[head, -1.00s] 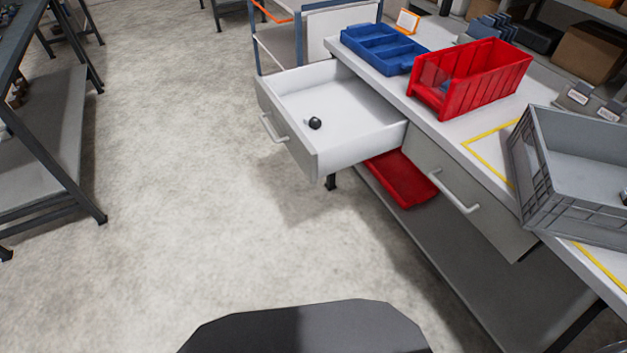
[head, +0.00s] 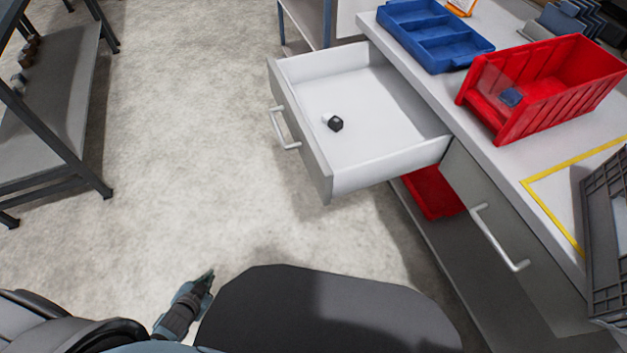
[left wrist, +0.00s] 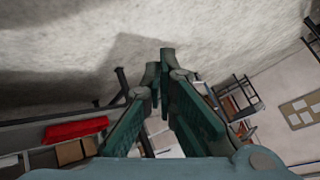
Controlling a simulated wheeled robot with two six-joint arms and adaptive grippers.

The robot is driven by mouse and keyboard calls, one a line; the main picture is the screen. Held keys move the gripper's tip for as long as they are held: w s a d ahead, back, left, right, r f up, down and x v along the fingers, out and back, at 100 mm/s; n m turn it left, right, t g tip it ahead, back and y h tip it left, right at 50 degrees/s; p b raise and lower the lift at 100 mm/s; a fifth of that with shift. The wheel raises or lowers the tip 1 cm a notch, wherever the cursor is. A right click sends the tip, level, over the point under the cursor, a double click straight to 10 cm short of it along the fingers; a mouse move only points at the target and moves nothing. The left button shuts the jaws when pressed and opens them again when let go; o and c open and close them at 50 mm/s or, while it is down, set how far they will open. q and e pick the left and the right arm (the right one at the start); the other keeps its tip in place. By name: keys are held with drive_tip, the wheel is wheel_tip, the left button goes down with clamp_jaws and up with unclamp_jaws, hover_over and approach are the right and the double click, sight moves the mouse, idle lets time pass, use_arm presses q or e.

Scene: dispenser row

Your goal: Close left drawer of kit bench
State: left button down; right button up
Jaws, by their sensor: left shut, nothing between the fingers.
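The left drawer (head: 345,95) of the kit bench (head: 455,110) is pulled well out, with its grey front and pale bar handle (head: 283,130) facing left. A small black and white object (head: 335,123) lies inside it. My left gripper (head: 207,281) is at the bottom left over the floor, shut and empty, well apart from the drawer front. In the left wrist view its green fingers (left wrist: 160,68) come together at the tips. My right gripper is in neither current view.
The right drawer (head: 510,225) of the bench is closed. A blue tray (head: 440,45), a red bin (head: 520,120) and a grey crate (head: 605,235) stand on top. A dark-framed shelf (head: 60,110) stands at left. The floor (head: 190,150) between is clear.

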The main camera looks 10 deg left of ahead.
sight(322, 187)
use_arm(q)
drive_tip(key=w+d+r+m+t+h+b, duration=0.25)
drive_tip(key=w+r+m+t+h, duration=0.2)
drive_tip(key=w+r, duration=0.35)
drive_tip(key=w+d+r+m+t+h+b, duration=0.1)
drive_tip(key=w+r+m+t+h+b, duration=0.2)
drive_tip(key=w+r+m, duration=0.45)
drive_tip(key=s+d+r+m+g+h+b, duration=0.3)
drive_tip(key=s+d+r+m+g+h, duration=0.25)
drive_tip(key=d+r+m+h, duration=0.5)
drive_tip(key=w+d, duration=0.2)
drive_tip(key=d, duration=0.2)
drive_tip(key=w+d+r+m+y, duration=0.1)
drive_tip(key=w+d, duration=0.1)
drive_tip(key=d, duration=0.1)
drive_tip(key=w+d+r+m, duration=0.1)
drive_tip(key=w+d, duration=0.2)
drive_tip(key=d, duration=0.1)
drive_tip(key=shift+d+r+g+b, duration=0.25)
drive_tip(key=shift+d+g+b, duration=0.05)
drive_tip(key=shift+d+g, duration=0.1)
drive_tip(key=shift+w+d, duration=0.25)
use_arm(e)
wheel_tip(322, 187, down, 11)
drive_tip(key=s+d, duration=0.1)
drive_tip(key=s, duration=0.1)
drive_tip(key=shift+s, duration=0.4)
drive_tip(key=shift+w+d, duration=0.1)
